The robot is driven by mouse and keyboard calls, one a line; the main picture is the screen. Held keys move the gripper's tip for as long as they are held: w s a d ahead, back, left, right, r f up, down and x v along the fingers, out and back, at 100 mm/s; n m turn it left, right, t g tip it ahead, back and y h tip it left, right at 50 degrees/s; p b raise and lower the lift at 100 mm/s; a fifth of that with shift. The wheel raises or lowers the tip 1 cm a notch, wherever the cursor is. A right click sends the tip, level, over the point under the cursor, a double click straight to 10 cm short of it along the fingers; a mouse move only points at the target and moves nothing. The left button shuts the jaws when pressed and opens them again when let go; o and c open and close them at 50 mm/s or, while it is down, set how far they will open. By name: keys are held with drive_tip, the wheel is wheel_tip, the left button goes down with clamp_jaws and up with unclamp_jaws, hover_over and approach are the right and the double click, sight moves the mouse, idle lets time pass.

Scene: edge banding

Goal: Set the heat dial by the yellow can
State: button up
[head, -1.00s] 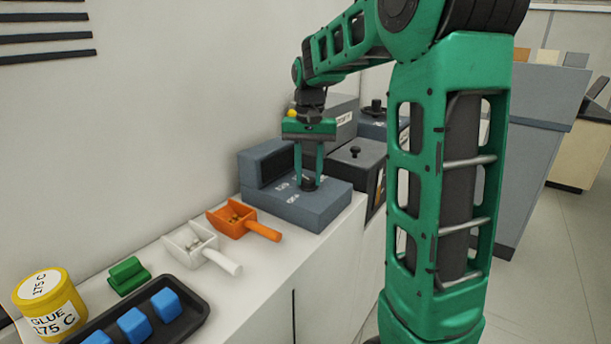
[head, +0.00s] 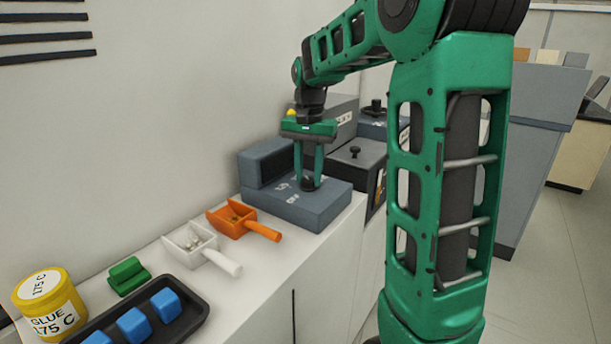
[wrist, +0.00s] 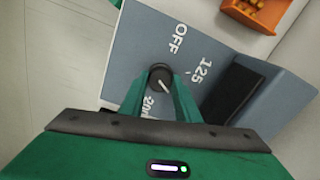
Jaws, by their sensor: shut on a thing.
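The yellow can (head: 50,303) stands at the lower left of the head view and reads "GLUE 175 C", with "175 C" on its lid. The heat dial (wrist: 159,73) is a dark round knob with a pale pointer line, on top of a grey-blue control box (head: 318,211). My gripper (head: 309,180) points down and is shut on the dial. In the wrist view the pointer slants to the lower right, between the fingers. "OFF", "125" and a partly covered "200" show around the dial; a finger hides part of the scale.
An orange scoop (head: 240,219) and a white scoop (head: 200,246) lie left of the box. A green block (head: 129,276) and a black tray (head: 195,311) of blue blocks are nearer the can. A dark machine with a knob (head: 354,152) stands right of the box.

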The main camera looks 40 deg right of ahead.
sight(307, 179)
drive_tip(key=o, duration=1)
drive_tip(key=shift+w+a+r, duration=0.1)
drive_tip(key=shift+w+a, duration=0.05)
drive_tip(key=shift+w, duration=0.1)
drive_tip(key=shift+o, duration=0.2)
drive_tip(key=shift+s, duration=0.1)
wheel_tip(307, 179, up, 11)
drive_tip(key=shift+f, duration=0.2)
drive_tip(key=s+a+f+n, duration=0.1)
drive_tip(key=s+f, duration=0.5)
drive_tip(key=s, duration=0.3)
drive_tip(key=s+a+f+n, duration=0.1)
drive_tip(key=s+f+n, duration=0.1)
drive_tip(key=s+f, duration=0.4)
drive_tip(key=s+a+f+n, duration=0.1)
drive_tip(key=s+f, duration=0.6)
drive_tip(key=s, duration=0.7)
drive_tip(key=shift+s+n, duration=0.15)
drive_tip(key=shift+n, duration=0.15)
